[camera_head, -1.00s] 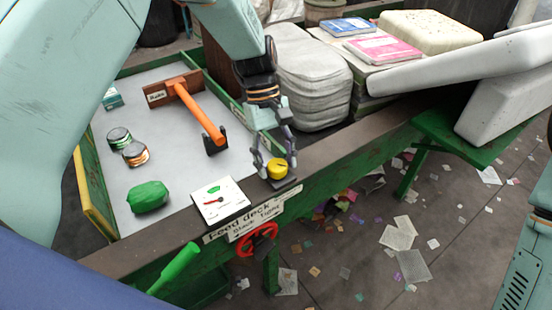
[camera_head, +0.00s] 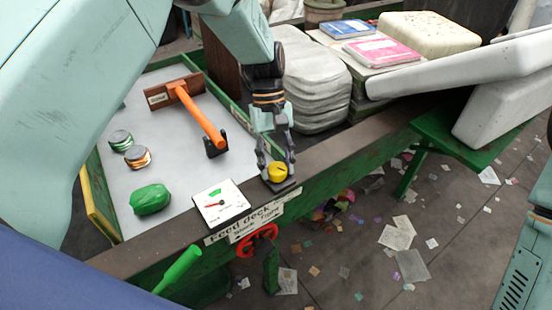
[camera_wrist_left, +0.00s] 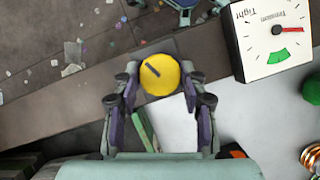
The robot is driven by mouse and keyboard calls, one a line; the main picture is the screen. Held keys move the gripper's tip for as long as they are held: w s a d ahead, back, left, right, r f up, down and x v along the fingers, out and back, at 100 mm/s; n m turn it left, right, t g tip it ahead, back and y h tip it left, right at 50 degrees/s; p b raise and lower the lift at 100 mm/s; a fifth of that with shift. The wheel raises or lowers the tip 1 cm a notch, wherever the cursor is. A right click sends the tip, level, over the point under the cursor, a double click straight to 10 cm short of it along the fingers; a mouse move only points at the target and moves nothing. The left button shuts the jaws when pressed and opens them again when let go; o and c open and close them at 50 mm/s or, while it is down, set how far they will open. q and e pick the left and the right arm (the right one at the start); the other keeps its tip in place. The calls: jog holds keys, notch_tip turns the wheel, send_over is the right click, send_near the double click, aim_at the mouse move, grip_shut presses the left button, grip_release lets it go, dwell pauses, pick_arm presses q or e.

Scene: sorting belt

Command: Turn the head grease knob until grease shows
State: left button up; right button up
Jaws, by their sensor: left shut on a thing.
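A round yellow knob (camera_head: 277,173) sits on a dark plate on the green frame's brown top edge. My left gripper (camera_head: 277,168) comes down from above and is shut on its sides. In the left wrist view the knob (camera_wrist_left: 160,82) sits between the fingertips (camera_wrist_left: 160,76), with a dark pointer mark slanting on its top. A white gauge (camera_head: 221,203) lies beside it to the left; in the wrist view this gauge (camera_wrist_left: 275,45) reads "Tension" and "Tight", with its red needle off the green band. My right gripper is not in view.
A red handwheel (camera_head: 258,240) and a green handle (camera_head: 178,268) are on the frame's front. An orange-handled lever (camera_head: 200,115), a green lump (camera_head: 150,199) and tins (camera_head: 137,157) are on the grey deck (camera_head: 180,150). Paper scraps litter the floor.

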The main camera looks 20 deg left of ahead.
pick_arm(q)
jog(key=shift+w+d+m+g+y+p, duration=0.15)
jog(key=shift+m+y+p, duration=0.25)
jog(key=shift+m, duration=0.6)
jog(key=shift+s+a+m+g+y+p, duration=0.15)
jog(key=shift+m+y+p, duration=0.25)
jog(key=shift+m, duration=0.6)
jog(key=shift+w+d, duration=0.1)
jog(key=o, duration=1.1)
jog(key=shift+o, duration=0.2)
jog(key=shift+r, duration=0.1)
jog(key=v, duration=1.2)
